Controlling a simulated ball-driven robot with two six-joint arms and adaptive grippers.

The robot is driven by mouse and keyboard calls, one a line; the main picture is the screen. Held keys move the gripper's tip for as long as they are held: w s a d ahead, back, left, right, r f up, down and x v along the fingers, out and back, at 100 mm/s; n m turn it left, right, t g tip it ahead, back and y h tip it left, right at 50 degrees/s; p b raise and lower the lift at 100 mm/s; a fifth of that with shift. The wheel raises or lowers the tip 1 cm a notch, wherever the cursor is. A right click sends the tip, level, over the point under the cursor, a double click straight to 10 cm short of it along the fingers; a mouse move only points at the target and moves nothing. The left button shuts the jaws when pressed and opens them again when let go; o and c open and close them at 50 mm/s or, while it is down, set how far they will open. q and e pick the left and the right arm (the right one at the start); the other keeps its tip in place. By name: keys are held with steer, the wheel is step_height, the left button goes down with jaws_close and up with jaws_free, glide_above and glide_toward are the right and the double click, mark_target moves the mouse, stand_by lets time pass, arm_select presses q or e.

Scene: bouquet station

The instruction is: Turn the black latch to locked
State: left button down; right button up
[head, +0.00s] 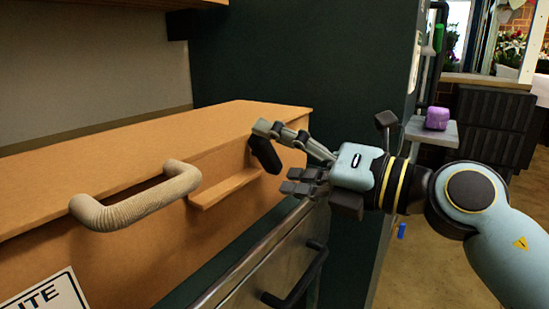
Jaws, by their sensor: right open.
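The black latch (266,155) is a short dark bar at the right end of the wooden box front (225,178), tilted from upper left to lower right. My right gripper (277,158) reaches in from the right with its fingers spread open. One grey finger extends above the latch, its tip by the latch's upper end, and the darker finger is below and to the right. The latch lies near the gap between the fingertips; I cannot tell whether either finger touches it. The latch's mount is not clearly visible. My left gripper is not in view.
A beige ribbed handle (140,205) sticks out from the box front at left. A black handle (300,275) is on the metal front below. A dark green panel (300,60) stands behind. A purple object (437,118) rests on a small grey shelf at right.

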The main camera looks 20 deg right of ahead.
steer(key=shift+w+a, duration=0.35)
steer(key=shift+w, duration=0.15)
steer(key=c, duration=1.2)
steer(key=shift+o, duration=0.2)
